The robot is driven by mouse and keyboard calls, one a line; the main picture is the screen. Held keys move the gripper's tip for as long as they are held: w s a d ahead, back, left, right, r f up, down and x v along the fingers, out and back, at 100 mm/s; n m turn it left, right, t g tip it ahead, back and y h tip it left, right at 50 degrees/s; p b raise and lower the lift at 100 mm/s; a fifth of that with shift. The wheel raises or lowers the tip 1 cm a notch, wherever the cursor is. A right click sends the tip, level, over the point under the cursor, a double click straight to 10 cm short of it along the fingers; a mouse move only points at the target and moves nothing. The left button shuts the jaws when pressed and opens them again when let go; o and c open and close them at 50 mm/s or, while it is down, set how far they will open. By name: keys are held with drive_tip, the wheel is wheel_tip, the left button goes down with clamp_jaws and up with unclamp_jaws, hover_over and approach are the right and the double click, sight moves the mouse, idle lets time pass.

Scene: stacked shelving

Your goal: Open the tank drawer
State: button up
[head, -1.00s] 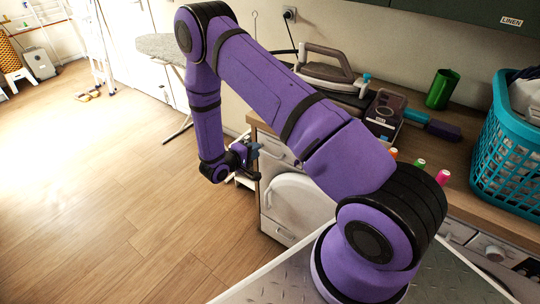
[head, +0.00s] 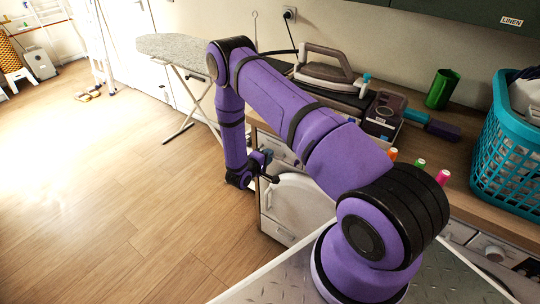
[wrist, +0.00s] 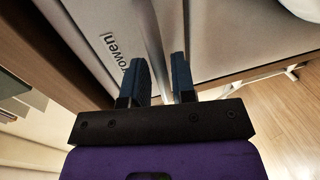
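The drawer front (wrist: 100,38) is a pale panel lettered "rowen" in the wrist view. I take it to be the tank drawer. In the head view the pale panel (head: 279,150) is at the top left of the white appliance under the counter, partly behind my arm. My gripper (wrist: 161,75) has two dark blue fingers apart, with a gap between them. A raised vertical edge or seam (wrist: 151,35) runs between the fingertips. I cannot tell whether they touch it. In the head view my gripper (head: 268,160) is at the panel's left part.
The white appliance (head: 300,200) stands below a wooden worktop (head: 462,165) with an iron (head: 330,68), a green cup (head: 442,90) and a teal basket (head: 505,140). An ironing board (head: 175,47) stands behind my arm.

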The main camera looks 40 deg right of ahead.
drive_tip(key=shift+x, duration=0.9)
clamp_jaws()
drive_tip(key=f+v, duration=0.2)
drive_tip(key=v, duration=1)
drive_tip(key=a+f+v, duration=0.1)
drive_tip(key=f+v, duration=0.2)
drive_tip(key=v, duration=0.9)
drive_tip(key=shift+s+a, duration=0.25)
drive_tip(key=shift+a, duration=0.15)
unclamp_jaws()
drive_tip(key=v, duration=1.1)
drive_tip(key=shift+w, duration=0.1)
